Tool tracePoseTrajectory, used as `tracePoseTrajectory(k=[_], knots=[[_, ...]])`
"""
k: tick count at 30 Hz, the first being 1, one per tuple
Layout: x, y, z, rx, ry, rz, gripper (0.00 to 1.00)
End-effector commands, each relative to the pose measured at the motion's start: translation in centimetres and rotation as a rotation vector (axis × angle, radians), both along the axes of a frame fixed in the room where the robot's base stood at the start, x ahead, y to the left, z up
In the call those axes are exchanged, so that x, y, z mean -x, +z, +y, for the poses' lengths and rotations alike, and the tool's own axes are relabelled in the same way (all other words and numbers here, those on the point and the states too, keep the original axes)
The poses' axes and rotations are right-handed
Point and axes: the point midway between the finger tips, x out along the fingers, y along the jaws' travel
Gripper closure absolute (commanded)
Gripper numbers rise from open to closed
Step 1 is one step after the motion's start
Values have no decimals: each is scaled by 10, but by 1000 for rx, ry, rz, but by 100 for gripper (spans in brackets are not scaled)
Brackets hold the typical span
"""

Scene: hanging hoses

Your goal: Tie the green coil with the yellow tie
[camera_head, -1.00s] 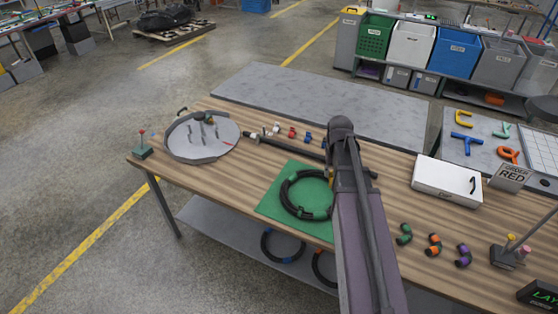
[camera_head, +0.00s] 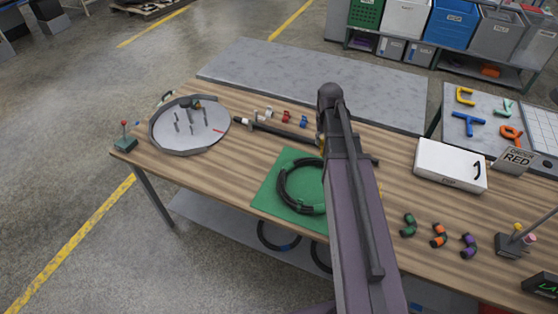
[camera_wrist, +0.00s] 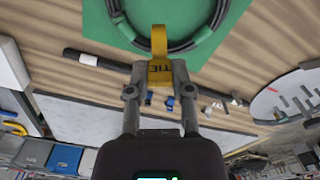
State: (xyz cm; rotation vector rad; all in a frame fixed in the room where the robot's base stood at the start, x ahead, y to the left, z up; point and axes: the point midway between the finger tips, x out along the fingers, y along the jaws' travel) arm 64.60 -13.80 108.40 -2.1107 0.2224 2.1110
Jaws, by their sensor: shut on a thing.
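A black coil (camera_head: 283,190) lies on a green mat (camera_head: 266,205) on the wooden bench. My arm hides its right side in the head view. In the wrist view the coil (camera_wrist: 203,36) shows at the top, on the green mat (camera_wrist: 97,25). My gripper (camera_wrist: 160,72) is shut on the yellow tie (camera_wrist: 159,42), a strap lettered TIE. The tie's far end overlaps the near edge of the coil in the wrist view; I cannot tell whether they touch. In the head view my arm mostly hides the gripper and tie.
A black bar (camera_head: 275,131) lies behind the mat. A round grey tray (camera_head: 185,140) stands at the left. A white box (camera_head: 450,166) and several small coloured pieces (camera_head: 438,236) are on the right. More hoses (camera_head: 280,240) hang below the front edge.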

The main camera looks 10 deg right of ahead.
Motion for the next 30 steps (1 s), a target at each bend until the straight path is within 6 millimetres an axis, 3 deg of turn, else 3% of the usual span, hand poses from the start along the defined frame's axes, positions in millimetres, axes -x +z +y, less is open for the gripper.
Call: tracePoseTrajectory(k=[14,20,30], knots=[[-5,-11,11,0,83,0,100],[-14,-34,28,0,281,0,100],[-34,-86,75,0,799,0,100]])
